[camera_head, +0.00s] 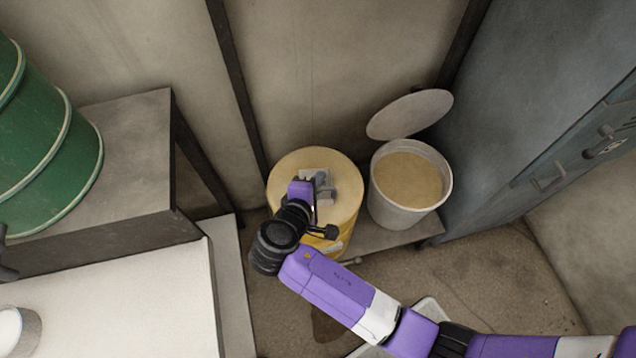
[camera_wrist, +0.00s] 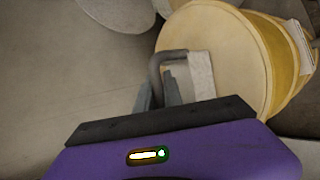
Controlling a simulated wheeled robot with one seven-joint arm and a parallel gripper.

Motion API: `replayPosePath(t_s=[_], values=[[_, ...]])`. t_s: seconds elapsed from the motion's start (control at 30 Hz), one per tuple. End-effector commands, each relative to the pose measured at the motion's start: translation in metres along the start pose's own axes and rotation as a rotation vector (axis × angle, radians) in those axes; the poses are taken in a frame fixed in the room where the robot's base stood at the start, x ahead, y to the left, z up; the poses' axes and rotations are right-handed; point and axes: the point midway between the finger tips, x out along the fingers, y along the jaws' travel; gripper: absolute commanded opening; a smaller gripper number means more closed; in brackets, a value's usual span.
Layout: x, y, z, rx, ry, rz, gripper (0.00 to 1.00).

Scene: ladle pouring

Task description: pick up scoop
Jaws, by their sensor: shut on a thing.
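The scoop (camera_head: 313,174) is a pale grey box-shaped piece with a darker handle, over the round top of a yellow drum (camera_head: 289,165). In the wrist view the scoop (camera_wrist: 202,75) shows its pale side, with its dark bent handle (camera_wrist: 166,56) reaching left to my fingers. My gripper (camera_head: 322,193) is above the drum top, shut on the scoop's handle. In the wrist view my gripper (camera_wrist: 160,88) shows two grey fingers close together at the handle. I cannot tell whether the scoop touches the drum top. My arm hides part of the drum's front.
A white bucket (camera_head: 388,207) full of tan grains (camera_head: 411,180) stands right of the drum, its round lid (camera_head: 410,113) tilted behind it. A blue-grey cabinet (camera_head: 490,150) is at the right. A green barrel (camera_head: 45,150) sits on a grey table (camera_head: 140,145) at the left. Walls close off the back.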

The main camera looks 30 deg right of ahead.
Motion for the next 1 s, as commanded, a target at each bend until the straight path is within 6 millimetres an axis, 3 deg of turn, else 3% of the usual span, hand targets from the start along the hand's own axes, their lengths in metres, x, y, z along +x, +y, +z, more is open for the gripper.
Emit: replayPosePath(t_s=[0.27, 0.7, 1.0], values=[[-0.021, 0.036, 0.008, 0.006, 0.001, 0.003, 0.0], [-0.08, 0.131, 0.033, 0.005, 0.001, 0.003, 0.0], [-0.099, 0.161, 0.04, 0.002, 0.001, 0.002, 0.0]])
